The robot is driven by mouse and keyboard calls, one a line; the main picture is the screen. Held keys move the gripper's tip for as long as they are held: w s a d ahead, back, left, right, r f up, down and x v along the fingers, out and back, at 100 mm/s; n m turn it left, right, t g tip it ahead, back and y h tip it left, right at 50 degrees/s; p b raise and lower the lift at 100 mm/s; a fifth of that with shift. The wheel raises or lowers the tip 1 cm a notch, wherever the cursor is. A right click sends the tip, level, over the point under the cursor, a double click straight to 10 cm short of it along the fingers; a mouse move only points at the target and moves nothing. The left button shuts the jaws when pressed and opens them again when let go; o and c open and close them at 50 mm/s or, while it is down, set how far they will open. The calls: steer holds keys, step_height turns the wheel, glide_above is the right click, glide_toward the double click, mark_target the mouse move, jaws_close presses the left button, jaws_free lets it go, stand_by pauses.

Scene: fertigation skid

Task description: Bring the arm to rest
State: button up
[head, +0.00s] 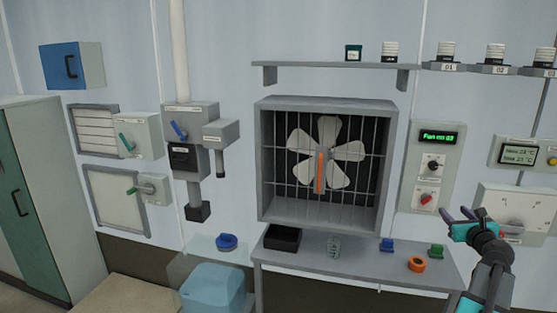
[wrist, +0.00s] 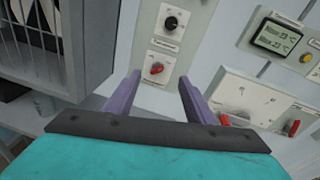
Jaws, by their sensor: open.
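My gripper (head: 466,222) is at the right of the head view, in front of the wall and above the right end of the bench. Its two purple fingers are spread apart with nothing between them. In the wrist view my gripper (wrist: 160,92) points toward a grey panel with a black knob (wrist: 171,22) and a red switch (wrist: 156,69). The fingers look apart from the panel. My arm reaches up from the lower right of the head view.
On the bench are a black tray (head: 283,238), a blue part (head: 387,244), an orange ring (head: 417,264) and a green part (head: 436,250). A white panel (head: 520,205) is close beside my gripper.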

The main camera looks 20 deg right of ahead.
steer(key=w+a+f+n+g+y+b, duration=0.15)
steer(key=w+a+f+n+y, duration=0.45)
steer(key=a+f, duration=1.05)
steer(key=w+a+f+n+g+y, duration=0.3)
steer(key=w+a+f+n, duration=0.55)
steer(key=a+f, duration=0.75)
steer(key=s+a+f+n+g+y, duration=0.1)
steer(key=s+a+f+n+g, duration=0.3)
steer(key=a+f, duration=0.45)
steer(key=s+a+f+n+g+y+b, duration=0.1)
steer(key=s+a+f+n+g, duration=0.1)
steer(key=s+a+f+n, duration=0.55)
steer(key=s+a+f+n+g+y, duration=0.1)
steer(key=s+a+f+n+g, duration=0.25)
steer(key=a+f, duration=0.65)
steer(key=s+a+f+n+g+h, duration=0.2)
steer(key=s+a+f+n+g, duration=0.1)
steer(key=s, duration=0.8)
steer(key=s+a+f+n+g+h+b, duration=0.1)
steer(key=s+a+f+n+g, duration=0.2)
steer(key=s+a+n, duration=0.3)
steer(key=s+n, duration=0.2)
steer(key=s, duration=0.2)
steer(key=shift+s+a+f+h, duration=0.25)
steer(key=shift+s+f+h, duration=0.1)
steer(key=shift+s+h, duration=0.05)
